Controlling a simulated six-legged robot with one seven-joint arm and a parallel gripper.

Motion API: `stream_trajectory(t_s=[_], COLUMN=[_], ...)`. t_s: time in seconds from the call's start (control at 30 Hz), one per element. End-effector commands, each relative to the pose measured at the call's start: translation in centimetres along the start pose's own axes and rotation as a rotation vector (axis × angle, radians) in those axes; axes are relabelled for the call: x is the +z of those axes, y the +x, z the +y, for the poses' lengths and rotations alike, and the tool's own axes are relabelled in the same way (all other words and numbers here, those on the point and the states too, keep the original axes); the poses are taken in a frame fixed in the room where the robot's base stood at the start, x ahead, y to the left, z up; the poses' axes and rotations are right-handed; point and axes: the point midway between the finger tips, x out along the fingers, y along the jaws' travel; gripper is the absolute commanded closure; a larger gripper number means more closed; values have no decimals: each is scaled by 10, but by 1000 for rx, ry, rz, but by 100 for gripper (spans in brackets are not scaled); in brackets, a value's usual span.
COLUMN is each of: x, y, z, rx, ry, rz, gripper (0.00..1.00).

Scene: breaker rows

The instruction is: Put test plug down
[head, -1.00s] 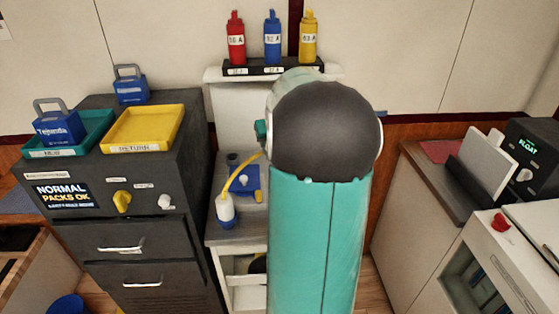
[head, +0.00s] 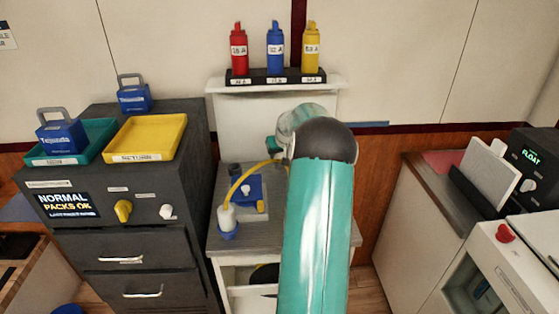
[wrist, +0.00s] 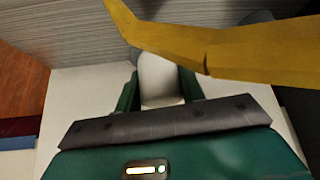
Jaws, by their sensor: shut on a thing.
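The test plug (wrist: 160,80) shows in the wrist view as a white rounded body between the two green fingers of my gripper (wrist: 158,88). My gripper is shut on it. A thick yellow cable (wrist: 240,50) crosses just beyond and beside the plug. In the head view, the yellow cable (head: 238,181) arches from a white piece with a blue base (head: 227,220) on the grey-topped stand towards my arm.
A blue box (head: 247,190) sits on the stand (head: 240,243). Red, blue and yellow bottles (head: 275,50) stand on a shelf behind. A dark cabinet with a yellow tray (head: 145,138) and teal tray (head: 70,158) is left; a counter (head: 425,178) is right.

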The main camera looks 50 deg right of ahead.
Motion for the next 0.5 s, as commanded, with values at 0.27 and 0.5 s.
stream_trajectory(t_s=[0.27, 0.5], x=[16, 17], y=[26, 27], z=[0, 0], rx=[0, 0], ry=[1, 1], rz=[0, 0], gripper=[88, 88])
